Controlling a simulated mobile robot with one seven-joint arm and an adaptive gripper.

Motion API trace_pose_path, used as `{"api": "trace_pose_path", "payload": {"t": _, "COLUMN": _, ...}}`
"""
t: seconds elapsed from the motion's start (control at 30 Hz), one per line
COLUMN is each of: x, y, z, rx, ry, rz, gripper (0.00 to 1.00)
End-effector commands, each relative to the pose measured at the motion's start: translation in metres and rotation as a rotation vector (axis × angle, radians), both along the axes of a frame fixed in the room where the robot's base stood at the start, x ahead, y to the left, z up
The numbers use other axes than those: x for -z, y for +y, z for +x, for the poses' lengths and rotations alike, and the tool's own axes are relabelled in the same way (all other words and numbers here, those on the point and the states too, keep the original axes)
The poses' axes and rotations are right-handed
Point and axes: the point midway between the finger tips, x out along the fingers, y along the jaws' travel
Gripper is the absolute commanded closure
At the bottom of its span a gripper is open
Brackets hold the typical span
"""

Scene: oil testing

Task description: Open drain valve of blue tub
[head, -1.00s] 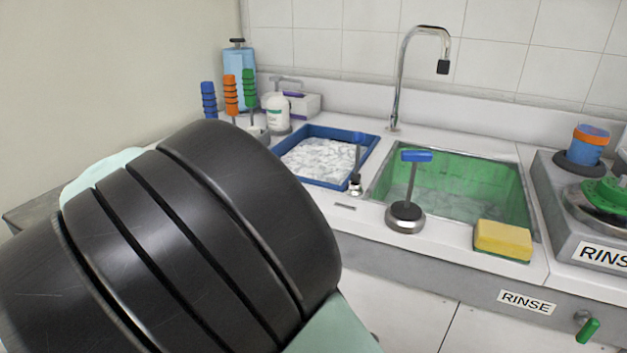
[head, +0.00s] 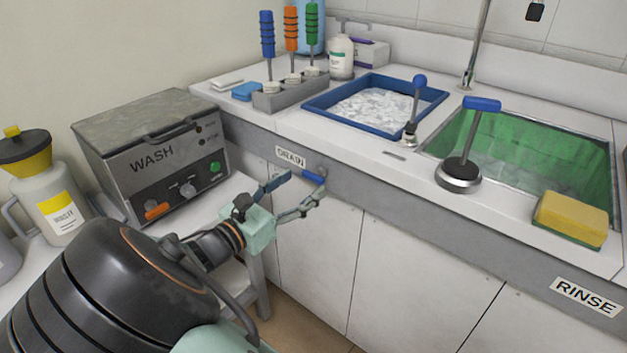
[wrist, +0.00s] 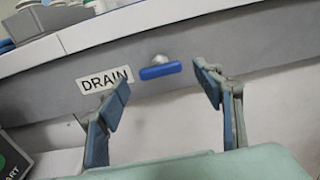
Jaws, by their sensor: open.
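The blue tub (head: 437,96) sits on the counter and holds a pale, foamy-looking mass. Below it, on the grey front panel, is a drain valve with a blue lever handle (head: 314,177), beside a DRAIN label (head: 290,156). In the wrist view the blue handle (wrist: 160,71) lies nearly level on a metal stem, ahead of the fingers. My gripper (head: 297,194) is open and empty in front of the panel. In the wrist view my gripper (wrist: 165,92) has its fingers apart, with the handle seen between them; whether they touch it I cannot tell.
A WASH machine (head: 155,150) stands left on a lower table near my arm. A green sink (head: 540,150), a blue-topped plunger (head: 460,172) and a yellow sponge (head: 572,216) are to the right. Floor space shows below the cabinets.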

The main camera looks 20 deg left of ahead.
Motion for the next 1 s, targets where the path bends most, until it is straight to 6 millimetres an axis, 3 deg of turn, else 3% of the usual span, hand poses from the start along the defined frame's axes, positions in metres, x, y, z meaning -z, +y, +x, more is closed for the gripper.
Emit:
{"api": "trace_pose_path", "payload": {"t": 0.1, "x": 0.002, "y": -0.009, "z": 0.020, "rx": 0.003, "ry": -0.001, "rz": 0.001, "gripper": 0.39}}
{"api": "trace_pose_path", "payload": {"t": 0.3, "x": 0.001, "y": -0.017, "z": 0.040, "rx": 0.001, "ry": -0.001, "rz": 0.002, "gripper": 0.39}}
{"api": "trace_pose_path", "payload": {"t": 0.67, "x": -0.001, "y": -0.018, "z": 0.045, "rx": 0.000, "ry": -0.001, "rz": 0.002, "gripper": 0.39}}
{"api": "trace_pose_path", "payload": {"t": 1.0, "x": -0.001, "y": -0.018, "z": 0.045, "rx": 0.001, "ry": -0.001, "rz": 0.002, "gripper": 0.77}}
